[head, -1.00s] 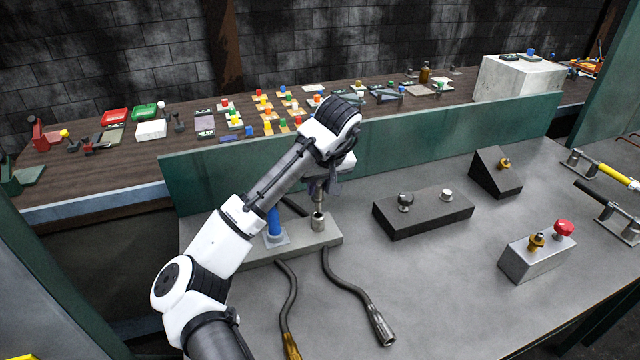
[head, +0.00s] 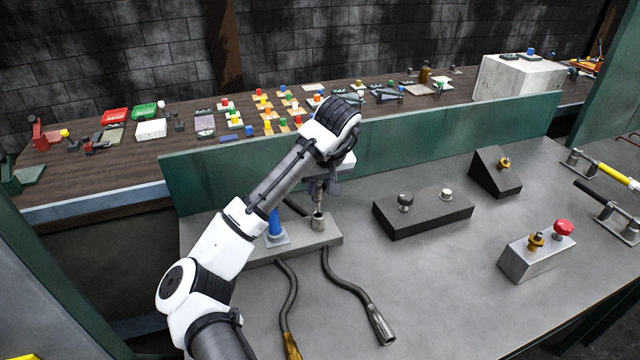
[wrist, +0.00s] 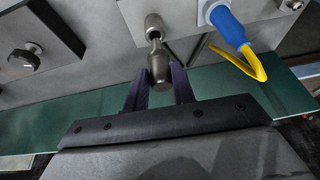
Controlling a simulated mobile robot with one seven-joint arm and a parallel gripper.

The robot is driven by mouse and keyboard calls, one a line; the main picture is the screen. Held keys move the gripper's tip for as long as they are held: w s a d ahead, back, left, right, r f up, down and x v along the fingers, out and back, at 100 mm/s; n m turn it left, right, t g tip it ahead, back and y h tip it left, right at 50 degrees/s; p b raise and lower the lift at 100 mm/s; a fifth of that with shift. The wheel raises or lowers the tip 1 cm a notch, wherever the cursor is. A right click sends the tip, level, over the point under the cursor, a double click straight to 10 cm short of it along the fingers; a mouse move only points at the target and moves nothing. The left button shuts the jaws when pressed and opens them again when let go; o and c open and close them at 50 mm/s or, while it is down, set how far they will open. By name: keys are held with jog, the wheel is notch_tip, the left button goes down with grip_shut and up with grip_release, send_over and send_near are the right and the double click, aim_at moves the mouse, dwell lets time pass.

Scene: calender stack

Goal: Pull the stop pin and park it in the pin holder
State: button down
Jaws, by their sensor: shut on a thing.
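My gripper (wrist: 159,88) is shut on a grey metal pin (wrist: 158,65), with one dark finger on each side of its thick end. The pin's thin shaft points at a short round metal socket (wrist: 153,22) on a grey base plate. In the head view the pin (head: 318,196) stands roughly upright over this socket (head: 318,222), with its lower end at or just inside the mouth. I cannot tell how deep it sits. My gripper (head: 320,186) is partly hidden by my wrist there. I cannot tell whether this socket is the pin holder.
A blue connector (head: 275,228) stands left of the socket on the same base plate (head: 300,240). A black block (head: 425,217) with a knob is to the right. Dark hoses (head: 350,290) lie in front. A green panel (head: 400,140) runs behind.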

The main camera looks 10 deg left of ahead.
aim_at(321, 197)
jog(key=shift+f+b, duration=1.4)
jog(key=shift+f, duration=1)
jog(key=c, duration=1.1)
grip_release()
jog(key=shift+o, duration=0.5)
jog(key=shift+o, duration=1.2)
